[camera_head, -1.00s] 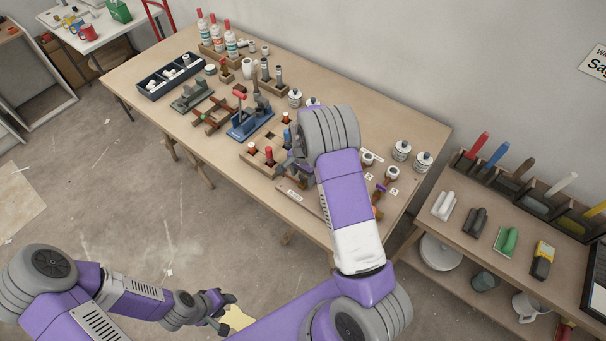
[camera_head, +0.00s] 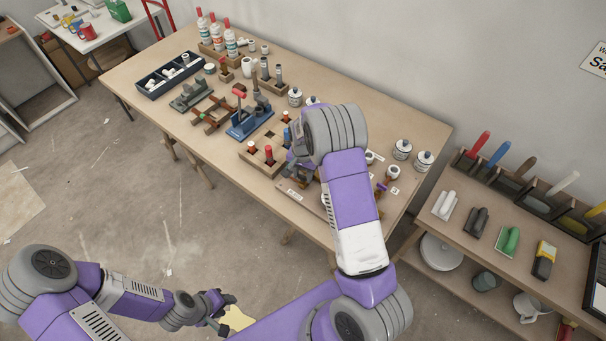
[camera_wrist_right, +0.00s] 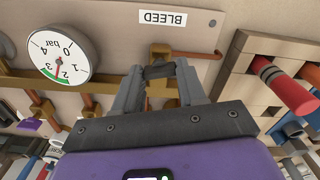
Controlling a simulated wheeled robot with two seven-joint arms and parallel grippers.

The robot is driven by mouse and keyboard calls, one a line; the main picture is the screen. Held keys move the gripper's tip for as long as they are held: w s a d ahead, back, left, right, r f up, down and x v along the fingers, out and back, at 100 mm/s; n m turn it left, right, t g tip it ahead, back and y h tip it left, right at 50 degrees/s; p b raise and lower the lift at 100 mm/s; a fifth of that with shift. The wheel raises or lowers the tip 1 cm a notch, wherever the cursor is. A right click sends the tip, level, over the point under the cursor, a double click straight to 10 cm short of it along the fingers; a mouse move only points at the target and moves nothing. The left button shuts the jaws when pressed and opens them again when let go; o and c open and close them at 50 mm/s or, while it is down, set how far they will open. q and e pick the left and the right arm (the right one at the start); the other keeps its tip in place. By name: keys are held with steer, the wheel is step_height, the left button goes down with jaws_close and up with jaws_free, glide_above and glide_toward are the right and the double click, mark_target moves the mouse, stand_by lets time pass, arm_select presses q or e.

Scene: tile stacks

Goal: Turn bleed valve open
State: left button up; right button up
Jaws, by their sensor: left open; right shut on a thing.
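The bleed valve (camera_wrist_right: 160,50) is a brass fitting on the pale board, beside the white BLEED label (camera_wrist_right: 163,18) in the right wrist view. My right gripper (camera_wrist_right: 160,72) is shut on the bleed valve's handle, a dark piece between its fingertips. The fingers hide most of the handle, so its exact angle cannot be told. In the head view my right arm covers the valve and the gripper's tips.
A pressure gauge (camera_wrist_right: 60,53) with a green band sits on the same board. A wooden block with a red-topped peg (camera_wrist_right: 283,88) stands close beside my right gripper. A blue clamp stand (camera_head: 249,122) and white jars (camera_head: 402,149) share the table.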

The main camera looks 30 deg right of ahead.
steer(key=n+b, duration=0.1)
steer(key=n, duration=0.2)
steer(key=shift+n, duration=0.4)
steer(key=n+b, duration=0.1)
steer(key=n, duration=0.6)
steer(key=shift+n+b, duration=0.45)
steer(key=shift+n, duration=1.65)
steer(key=o, duration=1.1)
steer(key=shift+c, duration=0.2)
